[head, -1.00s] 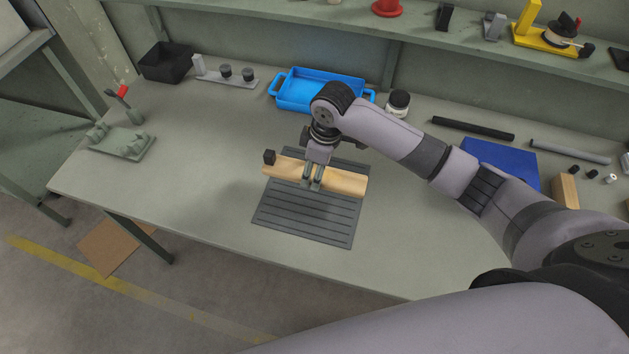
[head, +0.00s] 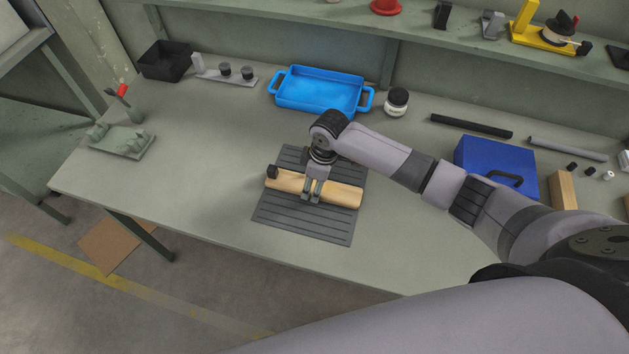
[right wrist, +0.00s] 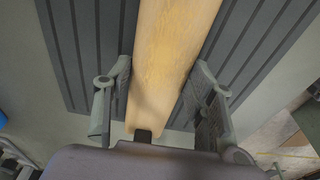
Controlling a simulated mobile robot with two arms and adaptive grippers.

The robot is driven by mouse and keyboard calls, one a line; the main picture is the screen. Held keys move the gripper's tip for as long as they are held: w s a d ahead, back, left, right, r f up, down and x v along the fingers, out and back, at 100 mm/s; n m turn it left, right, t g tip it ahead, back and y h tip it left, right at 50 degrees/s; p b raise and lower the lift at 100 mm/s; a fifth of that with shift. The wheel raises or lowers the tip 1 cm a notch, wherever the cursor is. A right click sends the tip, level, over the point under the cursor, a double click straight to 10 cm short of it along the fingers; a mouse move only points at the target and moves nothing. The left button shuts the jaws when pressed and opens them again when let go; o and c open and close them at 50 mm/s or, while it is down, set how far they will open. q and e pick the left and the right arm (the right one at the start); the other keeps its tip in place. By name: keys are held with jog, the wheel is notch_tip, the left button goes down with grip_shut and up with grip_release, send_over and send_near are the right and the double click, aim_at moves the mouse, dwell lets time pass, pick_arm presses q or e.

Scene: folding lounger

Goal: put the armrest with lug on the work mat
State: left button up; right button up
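The armrest with lug (head: 343,195) is a light wooden bar with a black lug (head: 272,172) at its left end. It lies across the middle of the dark grooved work mat (head: 301,225), level and low, seemingly touching it. My right gripper (head: 312,195) is over the bar near its middle. In the right wrist view, its fingers (right wrist: 160,80) stand on either side of the wooden bar (right wrist: 170,40), their tips against its sides. The mat (right wrist: 85,40) shows beneath. My left gripper is not in view.
A blue tray (head: 320,90) and a white jar with dark lid (head: 397,102) stand behind the mat. A grey-green fixture (head: 122,140) stands at left. The table left of the mat is clear.

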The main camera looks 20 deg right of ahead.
jog(key=o, duration=0.4)
jog(key=shift+r, duration=0.15)
notch_tip(320, 180, up, 12)
jog(key=s+d+b, duration=0.1)
jog(key=shift+d, duration=0.2)
dwell(0.6)
